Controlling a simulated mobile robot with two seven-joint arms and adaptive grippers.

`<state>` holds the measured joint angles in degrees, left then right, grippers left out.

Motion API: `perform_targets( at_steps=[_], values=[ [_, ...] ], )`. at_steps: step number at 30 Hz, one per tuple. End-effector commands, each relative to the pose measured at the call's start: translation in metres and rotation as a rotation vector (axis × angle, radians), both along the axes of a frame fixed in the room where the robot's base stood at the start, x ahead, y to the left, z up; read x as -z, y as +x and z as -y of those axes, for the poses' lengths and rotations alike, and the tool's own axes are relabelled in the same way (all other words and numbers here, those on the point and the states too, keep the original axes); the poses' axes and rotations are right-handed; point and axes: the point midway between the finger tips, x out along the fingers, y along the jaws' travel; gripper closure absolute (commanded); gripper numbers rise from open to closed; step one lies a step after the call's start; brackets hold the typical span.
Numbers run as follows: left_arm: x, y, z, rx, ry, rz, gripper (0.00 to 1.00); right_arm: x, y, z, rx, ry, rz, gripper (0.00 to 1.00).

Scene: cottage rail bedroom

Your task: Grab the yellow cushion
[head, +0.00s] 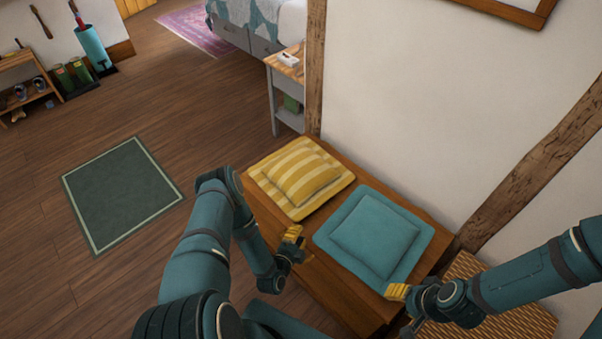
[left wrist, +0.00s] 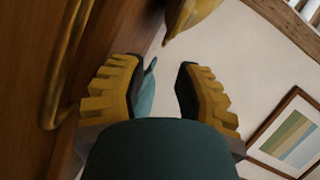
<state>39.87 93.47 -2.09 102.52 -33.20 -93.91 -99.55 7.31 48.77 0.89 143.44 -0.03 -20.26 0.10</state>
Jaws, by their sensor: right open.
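The yellow striped cushion (head: 301,178) lies flat on the left part of a wooden bench (head: 335,285). A teal cushion (head: 375,237) lies beside it on the right. My left gripper (head: 293,243) is at the bench's front edge, just in front of the yellow cushion and apart from it. In the left wrist view its fingers (left wrist: 158,92) are spread with nothing between them. A yellow corner, likely of the yellow cushion (left wrist: 185,15), shows beyond the fingers at the top. My right gripper (head: 408,308) is near the teal cushion's lower right corner.
A white wall with timber posts (head: 315,70) stands behind the bench. A small side table (head: 287,75) is beyond its left end. A woven item (head: 500,300) lies at the lower right. A green mat (head: 122,195) lies on open floor at the left.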

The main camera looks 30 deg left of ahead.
Motion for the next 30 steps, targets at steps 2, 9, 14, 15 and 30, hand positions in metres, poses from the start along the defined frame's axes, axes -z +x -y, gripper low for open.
perform_targets(
  at_steps=[2, 9, 14, 15, 30],
  values=[
    [0.005, -0.013, -0.006, -0.022, 0.114, 0.066, 0.68, -0.002, 0.000, 0.000, 0.000, 0.000, -0.001, 0.53],
    [0.008, -0.032, -0.015, -0.068, 0.312, 0.173, 0.68, -0.003, -0.001, 0.000, -0.001, 0.000, -0.002, 0.53],
    [0.008, -0.016, -0.019, -0.073, 0.334, 0.187, 0.68, 0.001, 0.000, 0.000, 0.000, 0.000, -0.001, 0.53],
    [0.008, -0.009, -0.020, -0.073, 0.335, 0.187, 0.68, 0.003, 0.000, 0.000, 0.000, 0.000, 0.000, 0.53],
    [0.008, 0.054, -0.028, -0.071, 0.329, 0.183, 0.68, 0.017, 0.003, 0.000, 0.002, -0.001, 0.008, 0.53]
  ],
)
